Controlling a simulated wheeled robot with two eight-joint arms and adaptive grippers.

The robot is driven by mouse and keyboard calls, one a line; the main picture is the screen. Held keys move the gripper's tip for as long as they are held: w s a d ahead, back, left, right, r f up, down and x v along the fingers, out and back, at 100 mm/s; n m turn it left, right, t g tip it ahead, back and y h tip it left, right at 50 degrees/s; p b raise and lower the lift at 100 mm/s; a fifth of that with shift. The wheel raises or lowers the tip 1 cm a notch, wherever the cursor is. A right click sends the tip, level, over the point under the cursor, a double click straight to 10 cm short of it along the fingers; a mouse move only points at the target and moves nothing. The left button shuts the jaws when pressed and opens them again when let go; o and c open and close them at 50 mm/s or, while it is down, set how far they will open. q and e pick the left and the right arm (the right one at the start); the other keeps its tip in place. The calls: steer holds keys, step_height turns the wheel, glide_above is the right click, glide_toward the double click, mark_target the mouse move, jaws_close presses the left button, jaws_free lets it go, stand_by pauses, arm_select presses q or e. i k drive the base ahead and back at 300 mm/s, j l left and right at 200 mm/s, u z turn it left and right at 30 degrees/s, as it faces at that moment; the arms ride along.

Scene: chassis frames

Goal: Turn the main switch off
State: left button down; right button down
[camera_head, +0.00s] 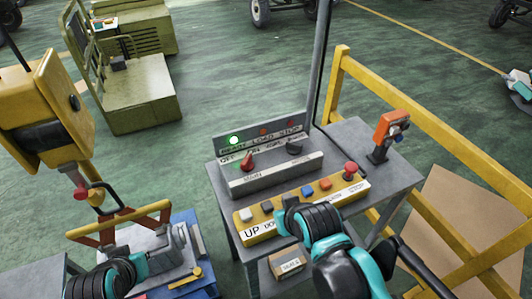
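A red rotary knob (248,161) sits on the grey control box (276,175), below small OFF and ON lettering; I take it to be the main switch. I cannot tell exactly which mark it points to. The green lamp (234,140) over READY is lit. My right arm's teal and black end (290,212) is in front of the yellow button strip (349,193), below and right of the knob. My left arm's end (138,266) is at lower left, by the blue stand. The fingers of both grippers cannot be made out.
A dark knob (294,147) is right of the red one. The strip carries several buttons and a red mushroom button (350,169). An orange handheld device (387,133) stands at right, near a yellow railing (430,118).

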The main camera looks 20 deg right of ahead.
mark_target(247, 165)
steer(key=l+z, duration=0.1)
steer(key=l, duration=0.4)
steer(key=i+l+z, duration=0.1)
steer(key=l, duration=0.4)
steer(key=i+l+z, duration=0.15)
steer(key=l, duration=0.35)
